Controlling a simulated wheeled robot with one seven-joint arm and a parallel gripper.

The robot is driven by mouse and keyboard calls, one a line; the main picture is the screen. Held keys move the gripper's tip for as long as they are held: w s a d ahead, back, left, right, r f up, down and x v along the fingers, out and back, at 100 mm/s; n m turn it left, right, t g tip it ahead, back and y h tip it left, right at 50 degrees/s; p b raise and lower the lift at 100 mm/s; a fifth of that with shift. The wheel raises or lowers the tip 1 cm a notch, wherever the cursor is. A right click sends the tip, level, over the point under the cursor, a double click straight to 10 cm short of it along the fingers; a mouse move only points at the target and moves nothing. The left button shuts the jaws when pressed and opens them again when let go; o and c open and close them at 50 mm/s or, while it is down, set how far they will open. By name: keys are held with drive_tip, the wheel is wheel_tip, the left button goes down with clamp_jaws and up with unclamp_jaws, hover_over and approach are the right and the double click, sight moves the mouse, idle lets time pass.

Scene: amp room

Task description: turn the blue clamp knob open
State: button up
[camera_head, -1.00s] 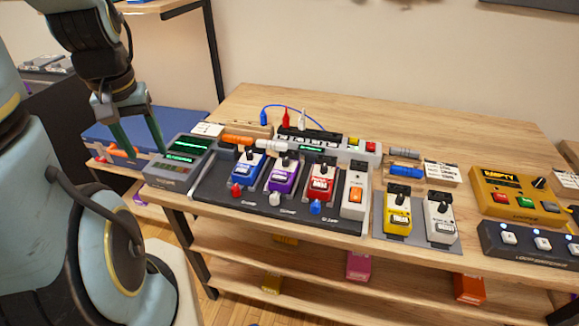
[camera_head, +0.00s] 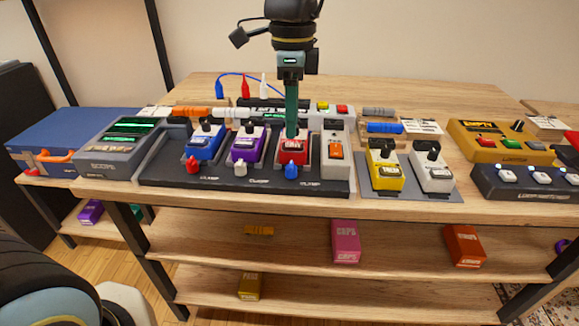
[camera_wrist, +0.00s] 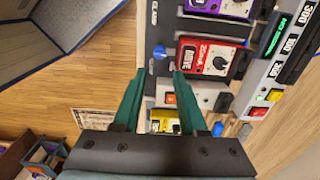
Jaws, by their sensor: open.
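The blue clamp knob (camera_head: 291,170) sits on the front edge of the black pedalboard (camera_head: 215,180), just in front of the red pedal (camera_head: 291,149). A red knob (camera_head: 193,167) and a white knob (camera_head: 240,170) sit further left on the same edge. My gripper (camera_head: 291,136) points down over the red pedal, its green fingers seen edge-on in the head view. In the wrist view, my gripper (camera_wrist: 159,73) is open and empty. The blue knob (camera_wrist: 159,52) shows just past the fingertips, roughly between their lines, apart from both.
Blue and purple pedals stand left of the red one, and a white switch box (camera_head: 336,153) stands right of it. Yellow (camera_head: 384,170) and white pedals sit on a grey plate further right. A scope (camera_head: 125,145) stands at the left. The space before the board's front edge is open.

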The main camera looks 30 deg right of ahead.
sight(291, 164)
wheel_tip(291, 164, down, 10)
drive_tip(key=shift+r, duration=0.15)
idle(0.3)
clamp_jaws()
